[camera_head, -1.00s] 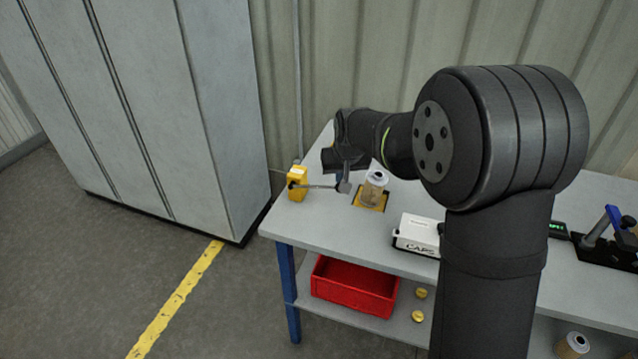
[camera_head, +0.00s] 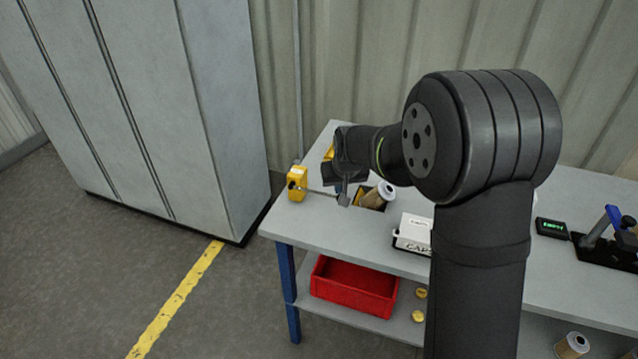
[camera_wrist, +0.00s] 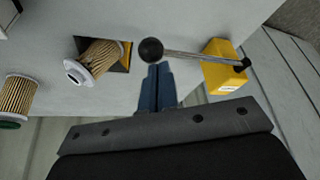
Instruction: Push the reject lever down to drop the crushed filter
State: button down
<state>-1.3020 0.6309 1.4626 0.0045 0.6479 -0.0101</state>
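The reject lever is a thin metal rod (camera_wrist: 190,56) with a black ball knob (camera_wrist: 151,50). It runs out from a yellow box (camera_head: 297,183), also in the wrist view (camera_wrist: 225,68). My gripper (camera_head: 344,196) is at the lever's free end. In the wrist view its two blue fingers (camera_wrist: 157,72) are together, with their tips close by the knob; I cannot tell whether they touch. A pleated tan filter (camera_wrist: 97,60) with a white end ring lies tilted, partly in a dark square opening (camera_wrist: 124,53) with a yellow edge. It shows in the head view (camera_head: 378,195).
Another pleated filter (camera_wrist: 18,95) stands left in the wrist view. A white caps box (camera_head: 413,233) and a green-lit display (camera_head: 551,227) are on the bench. A red bin (camera_head: 355,287) is on the shelf below. My arm hides part of the bench.

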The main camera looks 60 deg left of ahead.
jog(key=shift+f, duration=0.2)
jog(key=shift+w+f, duration=0.15)
jog(key=shift+f, duration=0.4)
jog(key=shift+w+f, duration=0.15)
jog(key=shift+f, duration=0.4)
jog(key=shift+r, duration=0.1)
dwell(0.8)
notch_tip(320, 180, up, 10)
jog(key=shift+r, duration=0.2)
dwell(0.8)
jog(key=shift+f, duration=1.8)
dwell(1.0)
